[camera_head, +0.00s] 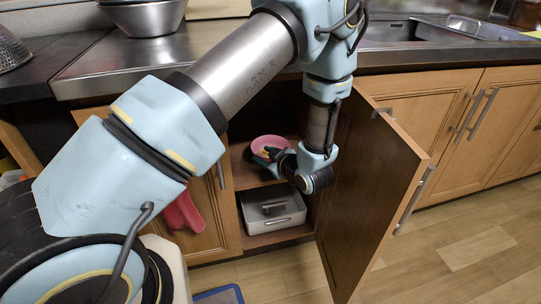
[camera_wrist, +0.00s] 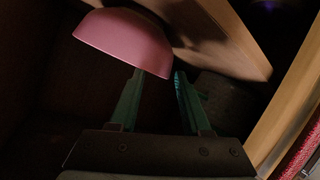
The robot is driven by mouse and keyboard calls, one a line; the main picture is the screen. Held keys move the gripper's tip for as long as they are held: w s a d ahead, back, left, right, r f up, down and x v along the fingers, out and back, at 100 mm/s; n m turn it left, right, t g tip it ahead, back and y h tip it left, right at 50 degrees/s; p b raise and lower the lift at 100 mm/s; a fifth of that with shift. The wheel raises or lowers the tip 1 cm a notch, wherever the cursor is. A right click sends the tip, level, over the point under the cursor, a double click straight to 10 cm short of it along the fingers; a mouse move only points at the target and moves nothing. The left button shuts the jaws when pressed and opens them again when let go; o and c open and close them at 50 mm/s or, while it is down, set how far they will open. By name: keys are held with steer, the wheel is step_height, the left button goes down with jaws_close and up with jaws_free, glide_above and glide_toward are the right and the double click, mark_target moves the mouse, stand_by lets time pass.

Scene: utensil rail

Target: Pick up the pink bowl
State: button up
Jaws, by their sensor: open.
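The pink bowl (camera_head: 269,141) is on the upper shelf inside the open cabinet, partly covered by my gripper (camera_head: 268,155) in the head view. In the wrist view the bowl (camera_wrist: 122,38) is just beyond the fingertips. Its right rim end lies across the space between the fingers of my gripper (camera_wrist: 160,76). The left fingertip meets the bowl's rim in the picture, and the right finger is just right of it. I cannot tell whether they touch. My gripper is open, with nothing clamped.
The open cabinet door (camera_head: 372,165) stands close on the right of my forearm. A grey box (camera_head: 272,212) sits on the lower shelf. The counter (camera_head: 120,62) is above. A red cloth-like item (camera_head: 183,212) is left of the opening. Floor at right is clear.

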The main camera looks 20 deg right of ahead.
mark_target(258, 156)
steer(key=x, duration=0.3)
steer(key=shift+w+a+f, duration=0.15)
steer(key=shift+w+f, duration=0.1)
steer(key=shift+w, duration=0.05)
steer(key=shift+c, duration=0.4)
jaws_close()
